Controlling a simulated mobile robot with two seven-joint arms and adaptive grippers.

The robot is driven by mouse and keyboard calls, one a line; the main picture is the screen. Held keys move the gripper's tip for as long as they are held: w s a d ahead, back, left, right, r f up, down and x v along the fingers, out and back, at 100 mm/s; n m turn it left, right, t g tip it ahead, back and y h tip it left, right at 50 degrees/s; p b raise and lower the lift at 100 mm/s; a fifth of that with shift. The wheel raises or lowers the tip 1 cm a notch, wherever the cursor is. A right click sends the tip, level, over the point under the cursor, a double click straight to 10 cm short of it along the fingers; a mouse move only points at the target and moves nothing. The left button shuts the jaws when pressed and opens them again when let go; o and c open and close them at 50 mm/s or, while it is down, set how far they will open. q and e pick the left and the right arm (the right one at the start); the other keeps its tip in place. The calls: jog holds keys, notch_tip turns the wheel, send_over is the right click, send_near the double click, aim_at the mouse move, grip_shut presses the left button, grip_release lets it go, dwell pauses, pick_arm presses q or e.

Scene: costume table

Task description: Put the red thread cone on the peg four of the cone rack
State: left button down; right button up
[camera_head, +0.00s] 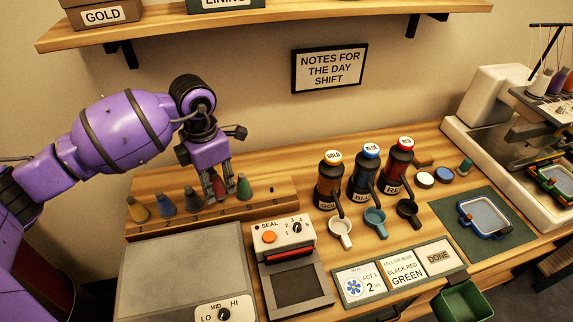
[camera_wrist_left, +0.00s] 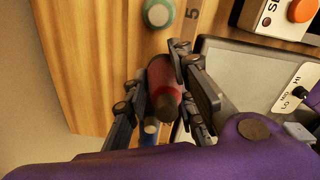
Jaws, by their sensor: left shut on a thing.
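The red thread cone (camera_wrist_left: 163,78) is between the two fingers of my left gripper (camera_wrist_left: 158,98) in the left wrist view. In the head view, my left gripper (camera_head: 216,196) points down over the cone rack (camera_head: 262,197), shut on the red cone, which its fingers mostly hide. The red cone is in line between the grey cone (camera_head: 193,200) and the green cone (camera_head: 243,188). The green cone stands beside the number 5. The fingers hide peg four, and I cannot tell whether the red cone is seated on it. My right gripper is out of view.
A yellow cone (camera_head: 138,209) and a blue cone (camera_head: 165,205) stand at the rack's left. The right end of the rack is bare. A grey hot plate (camera_head: 185,268) and a sealer (camera_head: 284,238) stand in front. A shelf (camera_head: 270,20) hangs above.

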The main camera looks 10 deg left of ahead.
aim_at(218, 193)
pick_arm(q)
jog(key=shift+w+a+f, duration=0.25)
jog(key=shift+f, duration=0.25)
jog(key=shift+w+f, duration=0.1)
jog(key=shift+f, duration=1.5)
jog(key=shift+f, duration=0.15)
jog(key=c, duration=1.5)
grip_release()
jog(key=shift+o, duration=0.2)
notch_tip(218, 193, up, 12)
jog(key=shift+r, duration=0.2)
